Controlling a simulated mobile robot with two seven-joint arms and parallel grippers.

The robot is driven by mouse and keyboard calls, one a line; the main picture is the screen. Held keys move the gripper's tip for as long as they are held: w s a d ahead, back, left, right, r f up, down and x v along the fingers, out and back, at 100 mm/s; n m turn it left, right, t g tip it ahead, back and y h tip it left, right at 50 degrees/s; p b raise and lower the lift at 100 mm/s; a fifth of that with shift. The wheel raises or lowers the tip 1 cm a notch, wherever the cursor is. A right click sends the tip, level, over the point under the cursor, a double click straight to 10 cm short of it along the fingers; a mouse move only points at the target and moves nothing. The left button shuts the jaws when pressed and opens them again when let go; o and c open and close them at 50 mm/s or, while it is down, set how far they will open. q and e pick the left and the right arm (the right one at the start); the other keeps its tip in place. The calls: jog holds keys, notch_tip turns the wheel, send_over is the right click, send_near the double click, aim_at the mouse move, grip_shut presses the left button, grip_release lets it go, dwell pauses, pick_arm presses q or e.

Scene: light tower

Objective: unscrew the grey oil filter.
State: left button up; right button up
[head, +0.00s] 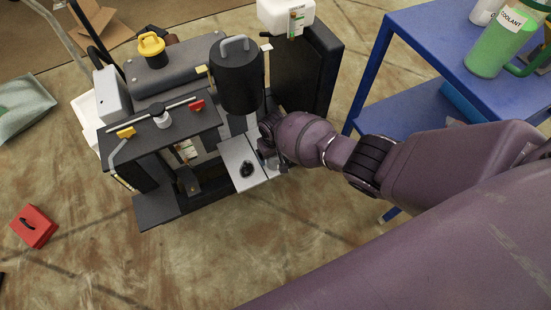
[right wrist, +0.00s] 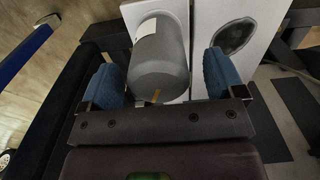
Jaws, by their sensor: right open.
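The grey oil filter (right wrist: 160,58) is a grey cylinder with a white label and a small orange mark on its near end. It sits against a pale panel (right wrist: 202,22) in the right wrist view. My right gripper (right wrist: 163,80) is open, with its blue pads on either side of the filter's near end and a visible gap on each side. In the head view my right gripper (head: 268,158) is at the right edge of the machine's pale plate (head: 238,150); the wrist largely hides the filter there. My left gripper is out of view.
A dark ring-shaped part (head: 247,169) sits on the plate beside the filter. A black canister (head: 236,80) and a dark box-shaped part (head: 300,75) rise close behind my wrist. A blue cart (head: 400,70) with a green coolant jug (head: 492,50) stands at right. Floor in front is clear.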

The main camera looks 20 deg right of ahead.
jog(key=m, duration=0.2)
jog(key=shift+m, duration=0.4)
jog(key=m, duration=0.3)
jog(key=shift+w+r+p, duration=0.15)
jog(key=shift+p, duration=0.15)
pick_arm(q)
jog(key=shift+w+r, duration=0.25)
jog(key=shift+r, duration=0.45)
pick_arm(e)
jog(key=shift+m, duration=0.9)
jog(key=shift+d, duration=0.1)
